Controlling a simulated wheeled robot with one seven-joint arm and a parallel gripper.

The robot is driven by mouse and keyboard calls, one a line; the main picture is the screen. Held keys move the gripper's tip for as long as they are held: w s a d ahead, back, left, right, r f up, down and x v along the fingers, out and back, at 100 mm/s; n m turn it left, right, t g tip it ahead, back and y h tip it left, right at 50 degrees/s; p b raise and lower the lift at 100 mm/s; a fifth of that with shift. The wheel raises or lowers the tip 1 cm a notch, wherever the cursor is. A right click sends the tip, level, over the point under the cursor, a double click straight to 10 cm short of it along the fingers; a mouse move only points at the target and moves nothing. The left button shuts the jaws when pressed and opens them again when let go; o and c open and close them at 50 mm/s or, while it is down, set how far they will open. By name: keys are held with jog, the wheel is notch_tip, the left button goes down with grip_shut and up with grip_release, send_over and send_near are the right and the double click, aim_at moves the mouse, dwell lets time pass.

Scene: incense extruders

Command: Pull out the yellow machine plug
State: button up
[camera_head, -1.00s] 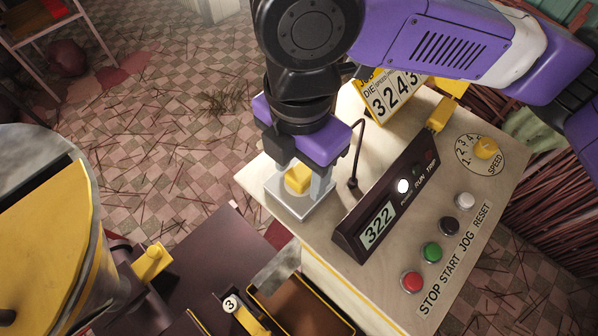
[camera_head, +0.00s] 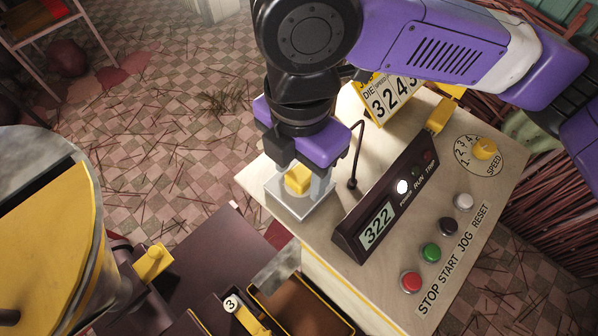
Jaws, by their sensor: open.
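The yellow plug (camera_head: 298,180) sits on a grey metal socket box (camera_head: 300,208) at the left corner of the cream machine top. My gripper (camera_head: 302,182) is directly above the box, pointing down, with its jaws open. One finger shows to the right of the plug; the other is partly hidden behind it. The fingers are down at the plug's height and appear to stand around it. I cannot tell whether they touch it.
A dark display box (camera_head: 385,212) reading 322 stands right of the gripper, with a thin black cable stalk (camera_head: 353,165) between them. Buttons and a yellow speed knob (camera_head: 485,149) lie further right. A number sign (camera_head: 392,98) stands behind. A yellow-lidded drum (camera_head: 45,235) is at left.

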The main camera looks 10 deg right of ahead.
aim_at(300, 174)
dwell(0.3)
grip_shut()
jog(key=shift+r, duration=0.1)
jog(key=shift+r+p, duration=2.95)
